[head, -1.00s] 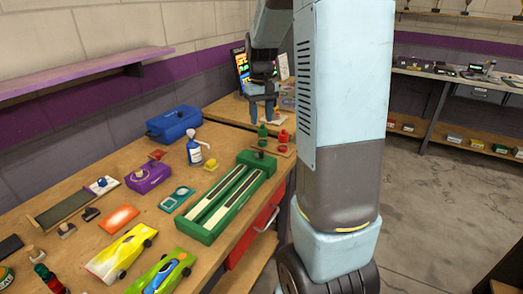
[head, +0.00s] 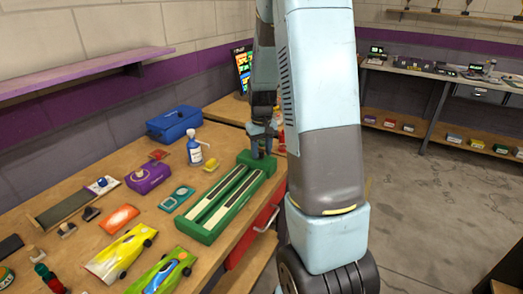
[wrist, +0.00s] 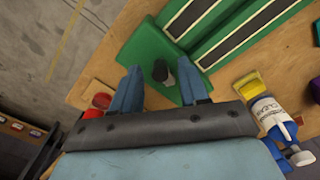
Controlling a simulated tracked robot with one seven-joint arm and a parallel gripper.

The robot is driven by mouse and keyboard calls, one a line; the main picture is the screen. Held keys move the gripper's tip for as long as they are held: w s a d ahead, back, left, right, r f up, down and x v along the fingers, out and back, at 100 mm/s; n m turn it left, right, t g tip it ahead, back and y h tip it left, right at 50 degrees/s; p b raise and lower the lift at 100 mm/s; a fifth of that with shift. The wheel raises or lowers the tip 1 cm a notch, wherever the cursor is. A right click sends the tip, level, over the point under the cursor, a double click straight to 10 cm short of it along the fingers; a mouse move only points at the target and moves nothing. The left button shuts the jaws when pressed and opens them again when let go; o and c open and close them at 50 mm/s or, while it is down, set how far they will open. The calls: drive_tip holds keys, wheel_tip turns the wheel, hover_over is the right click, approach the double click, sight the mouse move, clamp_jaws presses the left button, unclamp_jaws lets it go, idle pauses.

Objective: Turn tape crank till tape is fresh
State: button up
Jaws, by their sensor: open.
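The green box (head: 208,225) with two long dark strips in pale frames lies on the wooden bench. It also fills the upper part of the wrist view (wrist: 150,50). A dark knob, probably the crank (wrist: 160,71), stands on the box's end. My gripper (head: 261,152) is open at the box's far end, just over the knob. In the wrist view, the blue fingers of my gripper (wrist: 160,76) appear on either side of the knob with gaps. I cannot tell whether they are down at its height. In the head view the knob is mostly hidden by the fingers.
A blue and white bottle (head: 195,151) and a yellow block (head: 210,165) stand beside the box. A red item (wrist: 98,104) lies near the left finger. Two yellow-green cars (head: 122,252) lie nearer on the bench. A blue case (head: 174,123) sits behind.

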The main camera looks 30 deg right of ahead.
clamp_jaws()
idle(0.4)
drive_tip(key=shift+a, duration=0.1)
drive_tip(key=shift+a+m, duration=0.15)
drive_tip(key=shift+m, duration=0.6)
drive_tip(key=shift+a+m, duration=0.15)
drive_tip(key=shift+m, duration=0.6)
unclamp_jaws()
